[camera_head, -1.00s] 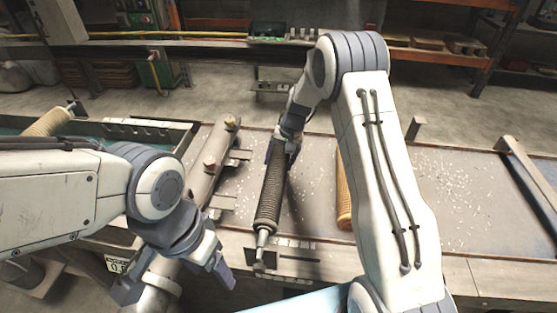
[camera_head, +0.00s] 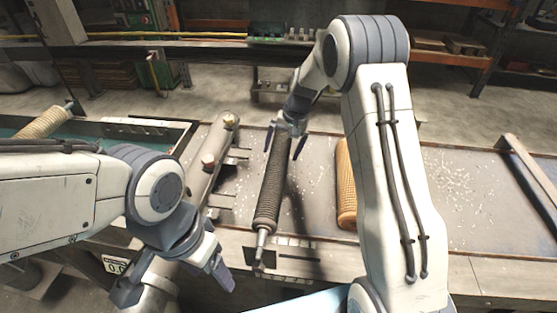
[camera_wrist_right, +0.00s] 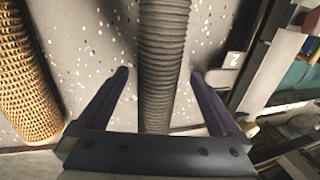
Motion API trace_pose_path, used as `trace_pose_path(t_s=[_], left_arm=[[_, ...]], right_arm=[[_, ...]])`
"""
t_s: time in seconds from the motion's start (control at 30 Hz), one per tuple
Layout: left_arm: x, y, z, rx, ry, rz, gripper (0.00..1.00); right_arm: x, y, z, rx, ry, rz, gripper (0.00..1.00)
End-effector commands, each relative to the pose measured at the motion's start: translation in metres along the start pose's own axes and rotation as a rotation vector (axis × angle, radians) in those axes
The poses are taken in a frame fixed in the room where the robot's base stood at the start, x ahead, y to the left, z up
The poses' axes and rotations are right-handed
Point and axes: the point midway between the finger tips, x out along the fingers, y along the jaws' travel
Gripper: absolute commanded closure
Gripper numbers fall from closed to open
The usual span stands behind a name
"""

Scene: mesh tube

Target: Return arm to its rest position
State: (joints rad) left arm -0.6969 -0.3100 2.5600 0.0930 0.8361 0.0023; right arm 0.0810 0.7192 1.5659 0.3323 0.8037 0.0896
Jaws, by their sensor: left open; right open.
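My right gripper (camera_head: 286,146) is open above the upper end of a dark ribbed mesh tube (camera_head: 271,192), which lies along the table on its metal rod. In the right wrist view the ribbed tube (camera_wrist_right: 163,60) passes between the two spread fingers (camera_wrist_right: 160,85), with a gap on each side. My left gripper (camera_head: 178,283) is open and empty over the table's near edge at the lower left.
A tan mesh tube (camera_head: 346,190) lies right of the dark one. A metal pipe assembly (camera_head: 205,165) lies to its left. Another tan ribbed tube (camera_head: 45,122) is at the far left. White bits (camera_head: 455,185) are scattered on the right of the table.

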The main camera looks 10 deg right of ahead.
Motion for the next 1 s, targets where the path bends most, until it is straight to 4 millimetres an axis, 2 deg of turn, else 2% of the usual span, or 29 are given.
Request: trace_pose_path(t_s=[0.1, 0.3, 0.5, 0.6, 0.67, 0.77, 0.83, 0.87, 0.9, 1.0], left_arm=[[0.009, -0.001, 0.001, 0.001, 0.0, 0.0, 0.31], [0.014, -0.001, 0.001, 0.001, 0.0, 0.0, 0.31], [0.015, -0.001, 0.001, 0.001, 0.0, 0.0, 0.31], [0.015, -0.001, 0.001, 0.001, 0.0, 0.0, 0.31], [0.016, -0.001, 0.001, 0.001, 0.0, 0.0, 0.31], [0.017, -0.001, 0.001, 0.001, 0.0, 0.0, 0.31], [0.018, -0.001, 0.001, 0.001, 0.0, 0.0, 0.31], [0.019, -0.001, 0.001, 0.001, 0.0, 0.0, 0.31], [0.02, -0.001, 0.001, 0.001, 0.0, 0.0, 0.31], [0.021, -0.002, 0.001, 0.001, 0.0, 0.0, 0.31]], right_arm=[[-0.023, 0.0, -0.002, 0.0, 0.006, -0.001, 0.0], [-0.052, 0.0, -0.001, 0.0, 0.005, -0.001, 0.0], [-0.061, -0.002, 0.001, -0.004, 0.002, 0.001, 0.0], [-0.064, -0.014, 0.017, -0.045, -0.004, 0.007, 0.0], [-0.068, -0.027, 0.038, -0.098, -0.013, 0.015, 0.0], [-0.076, -0.054, 0.097, -0.236, -0.033, 0.036, 0.0], [-0.082, -0.067, 0.149, -0.358, -0.049, 0.054, 0.0], [-0.085, -0.07, 0.172, -0.413, -0.055, 0.062, 0.0], [-0.087, -0.07, 0.203, -0.486, -0.065, 0.072, 0.0], [-0.09, -0.059, 0.274, -0.667, -0.085, 0.095, 0.0]])
